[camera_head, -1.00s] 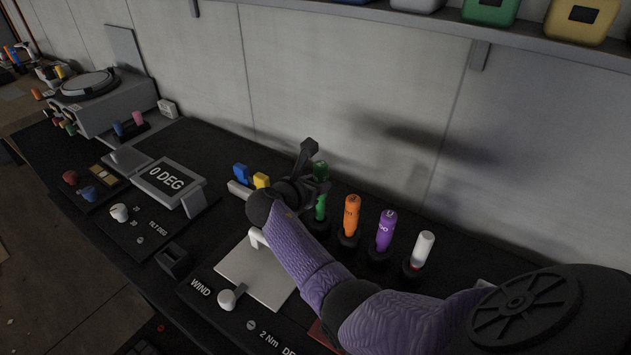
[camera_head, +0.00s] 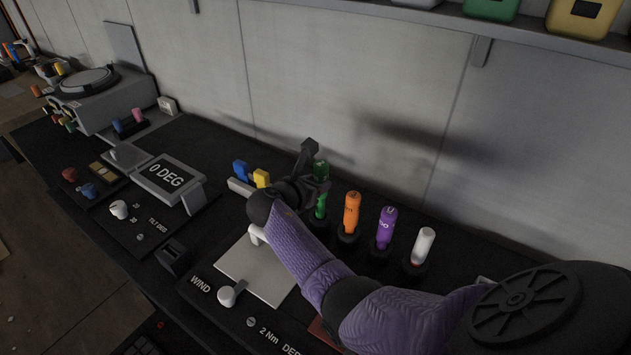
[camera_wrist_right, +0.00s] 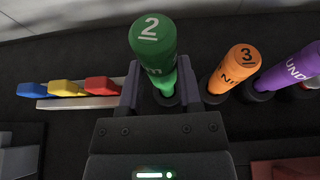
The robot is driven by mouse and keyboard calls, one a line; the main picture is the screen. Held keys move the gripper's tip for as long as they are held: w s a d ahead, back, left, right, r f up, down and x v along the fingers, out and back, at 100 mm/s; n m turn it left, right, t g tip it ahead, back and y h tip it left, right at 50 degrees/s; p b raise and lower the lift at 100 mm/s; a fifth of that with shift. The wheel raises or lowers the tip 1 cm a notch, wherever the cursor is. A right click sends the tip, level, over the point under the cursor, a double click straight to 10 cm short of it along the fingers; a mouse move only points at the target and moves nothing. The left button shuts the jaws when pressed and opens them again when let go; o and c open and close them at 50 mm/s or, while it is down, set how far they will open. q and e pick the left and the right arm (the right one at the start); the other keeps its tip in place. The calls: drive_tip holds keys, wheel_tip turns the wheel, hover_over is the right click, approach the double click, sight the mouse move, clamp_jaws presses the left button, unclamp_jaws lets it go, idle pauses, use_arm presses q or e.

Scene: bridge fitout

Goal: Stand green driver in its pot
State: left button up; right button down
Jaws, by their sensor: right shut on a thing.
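The green driver (camera_head: 321,172) stands upright at the left end of a row of drivers. In the right wrist view the green driver (camera_wrist_right: 153,45), marked 2, rises between the fingers of my right gripper (camera_wrist_right: 160,92). My right gripper (camera_head: 312,178) is shut on it. The driver's lower end is at a round black pot (camera_head: 318,222), partly hidden; I cannot tell how deep it sits. My left gripper is not in view.
Orange (camera_head: 352,211), purple (camera_head: 386,227) and white (camera_head: 423,246) drivers stand in black pots to the right. Blue (camera_head: 241,171) and yellow (camera_head: 262,178) handles sit on a rack to the left. The wall is close behind.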

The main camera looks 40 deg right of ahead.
drive_tip(key=shift+f+b, duration=0.4)
drive_tip(key=shift+f, duration=0.25)
drive_tip(key=shift+f+b, duration=0.65)
drive_tip(key=shift+f, duration=0.35)
drive_tip(key=shift+f+b, duration=0.3)
drive_tip(key=shift+f, duration=0.2)
drive_tip(key=shift+c, duration=1)
unclamp_jaws()
drive_tip(key=p+v, duration=0.4)
drive_tip(key=v, duration=0.6)
